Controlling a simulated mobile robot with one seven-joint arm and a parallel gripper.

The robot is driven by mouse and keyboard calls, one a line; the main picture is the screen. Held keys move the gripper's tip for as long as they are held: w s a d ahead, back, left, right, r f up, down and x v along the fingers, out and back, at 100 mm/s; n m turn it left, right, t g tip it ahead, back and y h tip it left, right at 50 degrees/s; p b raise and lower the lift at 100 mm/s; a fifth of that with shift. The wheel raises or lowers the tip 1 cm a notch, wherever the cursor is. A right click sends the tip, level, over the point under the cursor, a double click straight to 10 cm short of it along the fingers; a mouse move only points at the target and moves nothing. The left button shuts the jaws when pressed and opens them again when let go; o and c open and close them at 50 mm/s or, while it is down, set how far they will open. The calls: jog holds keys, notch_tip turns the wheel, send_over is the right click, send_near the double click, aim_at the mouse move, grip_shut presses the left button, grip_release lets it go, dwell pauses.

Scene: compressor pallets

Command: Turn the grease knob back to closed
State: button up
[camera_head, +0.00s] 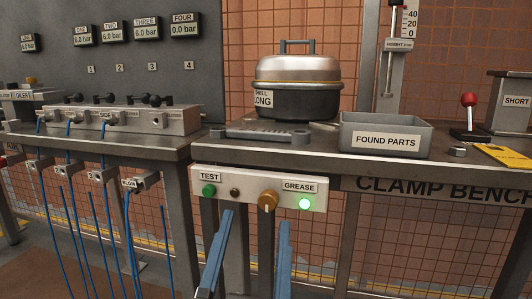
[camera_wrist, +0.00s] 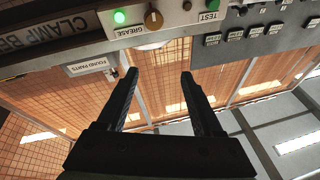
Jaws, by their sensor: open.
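The grease knob (camera_head: 267,201) is a round brass-coloured knob on the pale control panel under the bench's front edge. It sits left of the GREASE label (camera_head: 300,187) and a lit green lamp (camera_head: 305,204). Its exact turn angle is too small to tell. In the wrist view, which looks upside down, the knob (camera_wrist: 153,19) is beyond my fingertips, roughly between their lines. My gripper (camera_wrist: 160,74) is open and empty, apart from the knob. In the head view two blue-grey bars below the panel appear to be its fingers.
A green TEST button (camera_head: 208,190) and a dark button (camera_head: 235,193) are left of the knob. Above, the bench holds a lidded pot (camera_head: 297,85) and a FOUND PARTS tray (camera_head: 386,136). Blue hoses (camera_head: 70,225) hang at the left. The space before the panel looks free.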

aim_at(267, 204)
jog(key=w+g+p, duration=0.1)
jog(key=w+p, duration=0.2)
jog(key=w+d+f+g+p, duration=0.1)
jog(key=w+p, duration=0.2)
jog(key=p, duration=0.1)
jog(key=w+f+g+p, duration=0.1)
jog(key=w+p, duration=0.2)
jog(key=w, duration=0.1)
jog(key=shift+w+d+m+g+h, duration=0.1)
jog(key=shift+d+m+g+h, duration=0.05)
jog(key=shift+m+g+h, duration=0.2)
dwell(0.4)
grip_shut()
